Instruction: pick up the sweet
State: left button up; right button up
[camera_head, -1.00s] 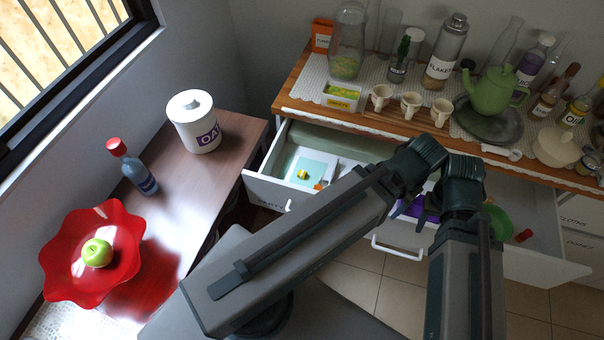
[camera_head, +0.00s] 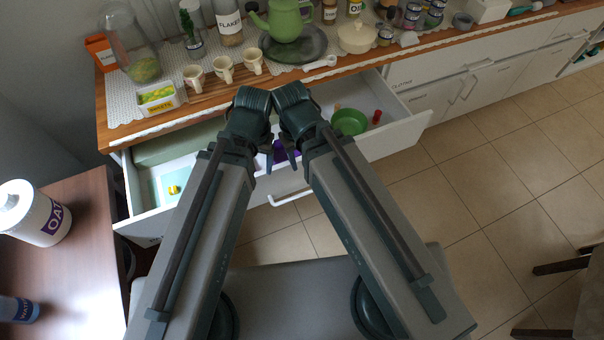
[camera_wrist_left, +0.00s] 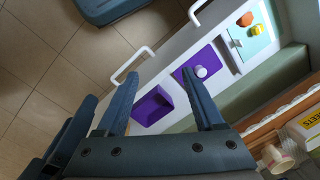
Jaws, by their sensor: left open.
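A small yellow piece, which looks like the sweet (camera_head: 173,189), lies on a pale blue sheet in the open left drawer. It also shows in the left wrist view (camera_wrist_left: 256,29), next to an orange piece (camera_wrist_left: 246,18). My left gripper (camera_head: 264,160) hangs near the drawers, to the right of the sweet and apart from it. In the left wrist view its fingers (camera_wrist_left: 159,74) are spread and empty. My right gripper (camera_head: 291,156) is close beside it; its fingers are only partly visible. My left forearm covers part of the drawer right of the sweet.
The left drawer (camera_head: 142,228) also holds an open purple box (camera_wrist_left: 152,105) and a purple piece with a white knob (camera_wrist_left: 201,71). A green bowl (camera_head: 349,122) sits in the drawer space at right. A sweets box (camera_head: 158,98) and cups (camera_head: 223,70) stand on the counter above.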

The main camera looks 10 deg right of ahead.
dwell(0.7)
pick_arm(q)
jog(key=n+h+b, duration=0.1)
jog(key=n+b, duration=1)
jog(key=n, duration=1.4)
send_over(174, 186)
notch_tip(174, 186, down, 11)
jog(key=shift+m, duration=0.3)
notch_tip(174, 186, down, 9)
jog(key=b, duration=0.8)
jog(key=shift+b, duration=0.4)
jog(key=shift+r, duration=0.1)
jog(key=shift+s, duration=0.1)
